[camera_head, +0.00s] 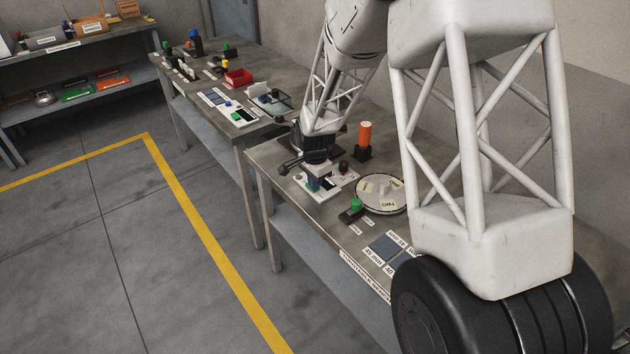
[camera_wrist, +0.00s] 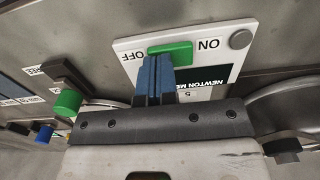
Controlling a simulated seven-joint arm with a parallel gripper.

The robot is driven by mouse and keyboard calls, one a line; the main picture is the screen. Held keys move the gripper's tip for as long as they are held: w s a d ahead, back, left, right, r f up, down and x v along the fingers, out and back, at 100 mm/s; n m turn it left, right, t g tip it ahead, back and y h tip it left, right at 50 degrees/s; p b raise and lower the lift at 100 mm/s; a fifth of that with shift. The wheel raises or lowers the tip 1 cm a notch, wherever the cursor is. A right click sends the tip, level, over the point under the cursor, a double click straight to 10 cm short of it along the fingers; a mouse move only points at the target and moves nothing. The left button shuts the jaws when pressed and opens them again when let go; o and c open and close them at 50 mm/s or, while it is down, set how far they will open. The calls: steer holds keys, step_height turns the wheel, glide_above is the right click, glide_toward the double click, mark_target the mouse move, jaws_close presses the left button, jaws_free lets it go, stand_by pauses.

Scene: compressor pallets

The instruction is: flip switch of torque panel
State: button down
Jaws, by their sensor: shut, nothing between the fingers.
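The torque panel (camera_wrist: 215,62) is a white plate lying on the metal bench, with "OFF" and "ON" lettering upside down in the wrist view and a dark display reading "NEWTON ME...". Its green switch (camera_wrist: 180,48) sits between the two words. My gripper (camera_wrist: 157,58) has blue fingers pressed together, with nothing between them. The fingertips are at the OFF side of the green switch and overlap it in view; I cannot tell whether they touch it. In the head view my gripper (camera_head: 314,184) is low over the panel (camera_head: 340,182), partly covering it.
A round disc labelled "TWO" (camera_head: 383,198), a green-knobbed block (camera_head: 356,204) and an orange cylinder (camera_head: 364,137) stand close to the panel. Dark square pads (camera_head: 385,247) lie nearer. Another bench with a red bin (camera_head: 238,77) stands beyond. Floor at left is clear.

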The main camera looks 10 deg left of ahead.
steer(key=shift+s+d+f+t+y, duration=0.1)
steer(key=shift+s+f+t+y, duration=0.1)
steer(key=shift+f+t+y, duration=0.15)
steer(key=shift+f, duration=0.3)
steer(key=shift+w+a+r, duration=0.1)
steer(key=shift+w+a, duration=0.35)
steer(key=shift+a, duration=0.1)
steer(key=shift+r, duration=0.15)
stand_by(0.6)
step_height(320, 180, up, 15)
steer(key=d, duration=0.1)
steer(key=shift+s+f, duration=0.2)
steer(key=shift+s, duration=0.15)
